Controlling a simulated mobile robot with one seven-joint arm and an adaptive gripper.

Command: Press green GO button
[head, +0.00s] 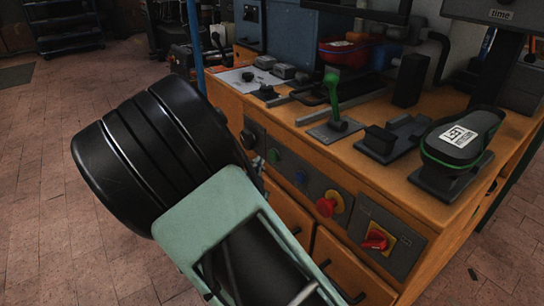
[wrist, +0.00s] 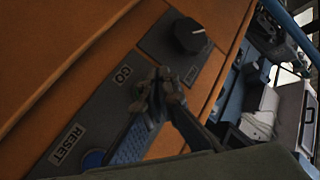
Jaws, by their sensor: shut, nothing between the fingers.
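The green GO button (head: 273,155) is on the dark control panel on the front of the orange bench, in the head view. I cannot tell whether the tips touch the button. In the head view my arm hides most of the gripper.
The blue RESET button (head: 299,178) and a black knob (head: 248,138) flank the GO button. A red mushroom button (head: 328,204) and a red rotary switch (head: 376,239) are farther right. A green-handled lever (head: 333,95) and a shoe sole (head: 462,135) stand on the bench top.

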